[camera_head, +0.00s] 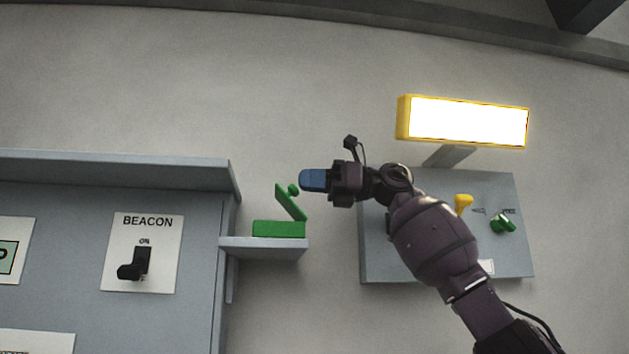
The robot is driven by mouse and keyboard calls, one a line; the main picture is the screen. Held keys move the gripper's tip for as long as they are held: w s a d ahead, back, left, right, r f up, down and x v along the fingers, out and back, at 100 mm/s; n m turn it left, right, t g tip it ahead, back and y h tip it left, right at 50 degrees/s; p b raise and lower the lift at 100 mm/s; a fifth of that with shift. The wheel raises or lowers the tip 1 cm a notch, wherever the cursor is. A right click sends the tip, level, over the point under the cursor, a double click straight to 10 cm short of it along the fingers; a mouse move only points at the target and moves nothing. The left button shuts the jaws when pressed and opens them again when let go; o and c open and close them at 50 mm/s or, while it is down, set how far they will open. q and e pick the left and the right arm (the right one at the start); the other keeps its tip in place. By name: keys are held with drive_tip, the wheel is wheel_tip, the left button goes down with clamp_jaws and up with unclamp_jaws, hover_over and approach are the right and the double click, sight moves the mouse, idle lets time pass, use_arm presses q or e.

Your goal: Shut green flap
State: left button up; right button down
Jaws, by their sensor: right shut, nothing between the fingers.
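A green flap (291,202) with a small round green knob (293,189) stands tilted up from a green box (278,229). Its lower end meets the right end of the box and it leans to the left as it rises, so the box is open. The box sits on a small grey shelf (263,245). My right gripper (313,180) has blue fingertips pointing left, shut and empty. Its tips are just right of the knob, at about the same height in the picture; I cannot tell whether they touch. My left gripper is not in view.
A grey panel with a black BEACON switch (135,264) is at left. Behind my right arm is a grey wall box (378,255) with a yellow knob (463,203) and a green knob (503,223). A lit lamp (468,122) is above it. The wall above the flap is clear.

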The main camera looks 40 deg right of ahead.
sight(292, 185)
drive_tip(key=shift+w+a+f+g+h, duration=0.1)
drive_tip(key=shift+w+a+g+h, duration=0.4)
drive_tip(key=shift+a+g+h, duration=0.3)
drive_tip(key=shift+w+a+g+h, duration=0.5)
drive_tip(key=shift+a+h, duration=0.2)
drive_tip(key=shift+h, duration=0.3)
drive_tip(key=shift+f+x, duration=0.25)
drive_tip(key=shift+x, duration=1.25)
drive_tip(key=shift+w+a+f, duration=0.15)
drive_tip(key=shift+a+f, duration=0.15)
drive_tip(key=shift+f, duration=0.15)
drive_tip(key=shift+a+f, duration=0.15)
drive_tip(key=shift+a, duration=0.05)
drive_tip(key=shift+r, duration=0.85)
drive_tip(key=v, duration=1.1)
drive_tip(key=shift+w, duration=0.1)
